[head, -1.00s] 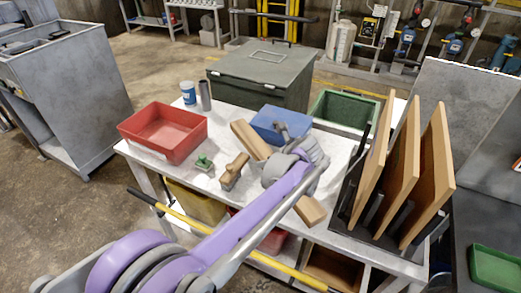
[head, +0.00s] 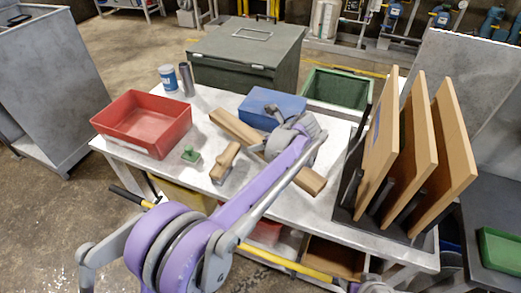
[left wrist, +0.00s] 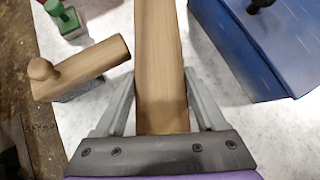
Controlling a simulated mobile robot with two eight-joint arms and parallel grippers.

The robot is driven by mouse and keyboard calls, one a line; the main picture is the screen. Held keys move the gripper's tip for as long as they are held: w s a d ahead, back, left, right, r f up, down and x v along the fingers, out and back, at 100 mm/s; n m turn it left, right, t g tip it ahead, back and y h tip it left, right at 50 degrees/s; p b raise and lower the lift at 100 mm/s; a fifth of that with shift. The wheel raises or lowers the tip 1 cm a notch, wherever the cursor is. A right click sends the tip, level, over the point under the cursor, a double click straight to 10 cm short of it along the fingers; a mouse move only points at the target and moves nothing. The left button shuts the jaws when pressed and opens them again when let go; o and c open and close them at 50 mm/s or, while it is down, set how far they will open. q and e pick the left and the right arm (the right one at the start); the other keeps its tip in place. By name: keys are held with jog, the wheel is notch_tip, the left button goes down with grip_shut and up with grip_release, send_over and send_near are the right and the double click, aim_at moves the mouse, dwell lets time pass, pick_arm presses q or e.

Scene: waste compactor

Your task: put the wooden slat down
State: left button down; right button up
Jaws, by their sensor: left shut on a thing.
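The wooden slat (head: 232,124) lies diagonally across the view over the white worktable, between the blue box (head: 272,107) and the wooden-handled tool (head: 225,160). My left gripper (head: 277,146) is shut on its middle. In the left wrist view the slat (left wrist: 160,55) runs lengthwise between the two grey fingers of the gripper (left wrist: 160,100). The slat is close above the table (head: 190,190) or resting on it; I cannot tell which. My right gripper is not in view.
A red tray (head: 143,125), a small green block (head: 190,155), a blue cup (head: 168,77) and a dark cylinder (head: 186,80) stand left. A green bin (head: 337,90) is behind. A rack with upright wooden boards (head: 430,165) stands right. Table surface is free along the front left.

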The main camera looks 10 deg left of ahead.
pick_arm(q)
jog(key=shift+f, duration=1.65)
jog(key=shift+f, duration=0.1)
grip_release()
jog(key=v, duration=1.2)
